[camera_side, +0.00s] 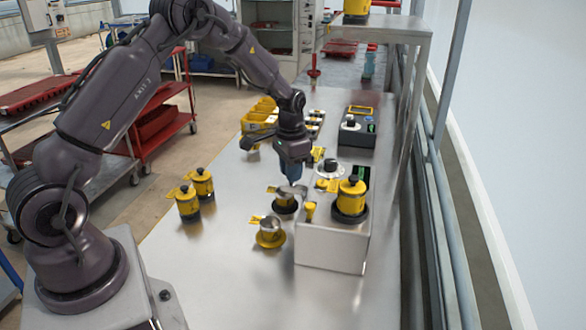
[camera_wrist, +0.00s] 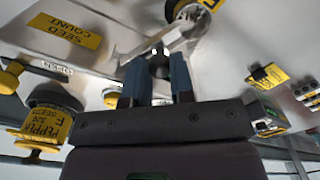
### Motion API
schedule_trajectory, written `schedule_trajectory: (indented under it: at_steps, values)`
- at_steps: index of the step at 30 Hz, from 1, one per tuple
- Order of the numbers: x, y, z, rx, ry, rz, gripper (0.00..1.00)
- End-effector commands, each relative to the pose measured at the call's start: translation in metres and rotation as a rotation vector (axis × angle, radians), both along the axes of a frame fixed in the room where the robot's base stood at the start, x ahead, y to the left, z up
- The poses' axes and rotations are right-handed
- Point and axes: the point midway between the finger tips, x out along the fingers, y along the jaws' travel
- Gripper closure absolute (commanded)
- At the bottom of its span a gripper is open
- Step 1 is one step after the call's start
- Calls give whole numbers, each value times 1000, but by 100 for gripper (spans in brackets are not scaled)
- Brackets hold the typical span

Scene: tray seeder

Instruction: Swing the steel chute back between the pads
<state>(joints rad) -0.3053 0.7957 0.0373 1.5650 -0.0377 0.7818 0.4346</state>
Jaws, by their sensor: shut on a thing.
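My gripper (camera_side: 292,178) points down beside the steel seeder block, and its blue fingers show in the wrist view (camera_wrist: 158,80). The fingers are shut on a small dark knob (camera_wrist: 160,65) between their tips. The knob appears to belong to the steel chute (camera_wrist: 170,40), a shiny narrow piece running toward a round cup in the wrist view. In the side view the steel piece shows under the fingertips, above a dark round base (camera_side: 285,208). The fingers hide part of the chute. I cannot make out the pads clearly in either view.
The steel seeder block (camera_side: 330,253) carries a yellow hopper (camera_side: 351,192) just right of my gripper. A steel cup on a yellow base (camera_side: 270,236) stands in front. Two yellow jars (camera_side: 188,203) stand left; yellow bins (camera_side: 260,115) and a control box (camera_side: 358,130) lie behind. The bench's front left is clear.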

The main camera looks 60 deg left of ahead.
Motion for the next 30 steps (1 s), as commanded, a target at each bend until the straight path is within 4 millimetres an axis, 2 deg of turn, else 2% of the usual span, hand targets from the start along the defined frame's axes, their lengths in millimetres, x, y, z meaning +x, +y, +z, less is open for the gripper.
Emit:
schedule_trajectory:
  at_steps: [18, 30]
  values:
    - [-20, -9, 1, 0, -1, 470, 100]
    - [-24, -13, 2, 0, -3, 595, 100]
